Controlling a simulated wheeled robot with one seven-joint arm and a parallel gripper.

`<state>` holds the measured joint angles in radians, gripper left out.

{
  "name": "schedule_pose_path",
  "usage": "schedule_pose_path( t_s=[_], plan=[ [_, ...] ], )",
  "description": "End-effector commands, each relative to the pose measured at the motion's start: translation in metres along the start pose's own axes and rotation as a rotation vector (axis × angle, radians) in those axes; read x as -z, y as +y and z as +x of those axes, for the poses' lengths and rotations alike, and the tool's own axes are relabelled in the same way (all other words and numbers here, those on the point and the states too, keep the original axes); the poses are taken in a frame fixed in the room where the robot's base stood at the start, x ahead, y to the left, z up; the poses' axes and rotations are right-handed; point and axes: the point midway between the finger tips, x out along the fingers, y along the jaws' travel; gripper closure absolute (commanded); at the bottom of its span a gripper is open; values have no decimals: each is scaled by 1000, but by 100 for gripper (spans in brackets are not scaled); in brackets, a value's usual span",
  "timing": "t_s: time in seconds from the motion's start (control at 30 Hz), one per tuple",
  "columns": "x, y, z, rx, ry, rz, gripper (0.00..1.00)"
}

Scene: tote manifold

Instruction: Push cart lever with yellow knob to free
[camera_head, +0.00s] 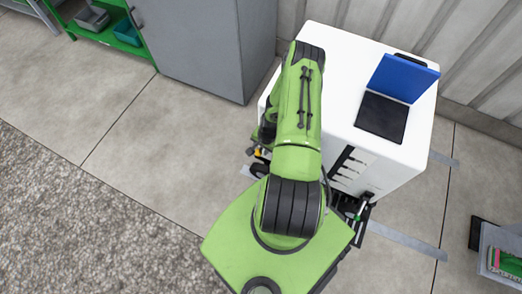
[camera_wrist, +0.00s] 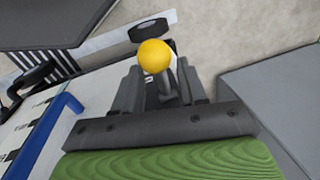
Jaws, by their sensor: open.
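The yellow knob (camera_wrist: 153,56) shows clearly in the wrist view, on top of a short dark lever. My gripper (camera_wrist: 157,75) is open, with one dark finger on each side of the knob and lever. I cannot tell whether the fingers touch it. In the head view a small bit of the yellow knob (camera_head: 258,152) shows beside the white cart (camera_head: 335,60), low at its left side.
A blue bar (camera_wrist: 45,135) runs along the left of the wrist view. A blue-lidded device (camera_head: 403,78) stands on the cart. A grey cabinet (camera_head: 200,45) stands at the back left. A grey bin (camera_head: 500,255) is at the right edge. The floor at left is clear.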

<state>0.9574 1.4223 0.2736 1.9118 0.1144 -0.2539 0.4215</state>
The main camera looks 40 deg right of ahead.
Motion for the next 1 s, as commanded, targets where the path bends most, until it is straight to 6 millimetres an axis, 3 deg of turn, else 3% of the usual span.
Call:
schedule_pose_path(
  t_s=[0.1, 0.4, 0.7, 1.0],
  plan=[
    [0, 0, 17, 1, -1, 0, 59],
    [0, 0, 19, 1, 0, -1, 59],
    [0, 0, 19, 1, 0, -1, 100],
    [-1, -1, 19, 1, -3, 0, 100]
  ],
)
